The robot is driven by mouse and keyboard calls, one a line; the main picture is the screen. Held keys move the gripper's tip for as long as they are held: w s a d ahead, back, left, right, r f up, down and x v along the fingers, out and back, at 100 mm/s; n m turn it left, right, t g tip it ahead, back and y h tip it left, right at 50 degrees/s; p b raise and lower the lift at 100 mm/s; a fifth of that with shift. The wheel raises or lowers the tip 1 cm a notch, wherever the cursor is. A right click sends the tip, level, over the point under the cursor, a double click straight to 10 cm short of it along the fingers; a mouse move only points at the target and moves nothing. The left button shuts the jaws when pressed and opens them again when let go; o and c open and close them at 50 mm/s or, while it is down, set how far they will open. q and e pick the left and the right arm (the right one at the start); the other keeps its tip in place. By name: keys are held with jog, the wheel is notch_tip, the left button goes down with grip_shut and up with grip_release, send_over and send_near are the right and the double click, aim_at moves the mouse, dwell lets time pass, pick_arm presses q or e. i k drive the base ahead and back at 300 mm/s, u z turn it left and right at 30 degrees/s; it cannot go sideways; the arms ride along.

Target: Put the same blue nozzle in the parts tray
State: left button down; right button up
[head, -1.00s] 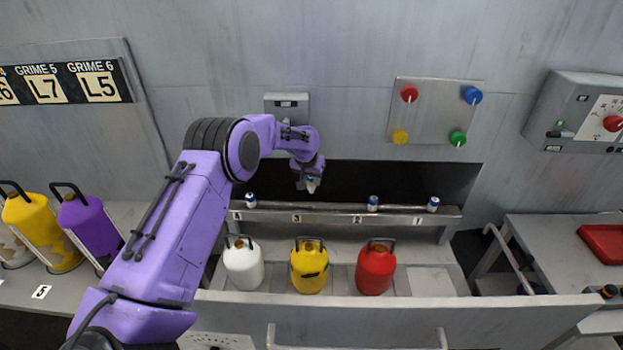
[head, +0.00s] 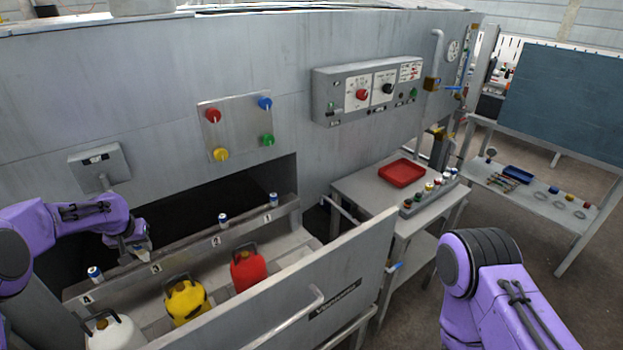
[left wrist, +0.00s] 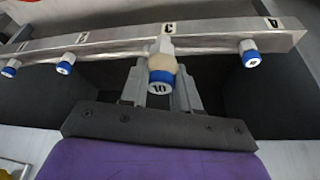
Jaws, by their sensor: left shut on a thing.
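My left gripper (head: 143,252) is at slot 3 of the nozzle rail. In the left wrist view it is shut on a blue-banded nozzle (left wrist: 160,84) with a beige body and "10" on its end. The nozzle is in front of the rail's 3 label; I cannot tell whether it is clear of the rail. A red tray (head: 402,172) lies on a side table right of the machine. A smaller blue tray (head: 518,174) lies on the far right table. My right gripper is out of view; only my right arm shows at lower right.
Other blue-and-white nozzles stand on the rail (head: 248,229) at slots 1 (head: 273,199), 2 (head: 223,220) and 4 (head: 95,273).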

aim_at(406, 177)
jog(key=k, duration=0.7)
jog(key=z, duration=0.75)
jog(key=i, duration=1)
jog(key=z, duration=0.8)
jog(key=i, duration=1.7)
jog(key=u, duration=0.35)
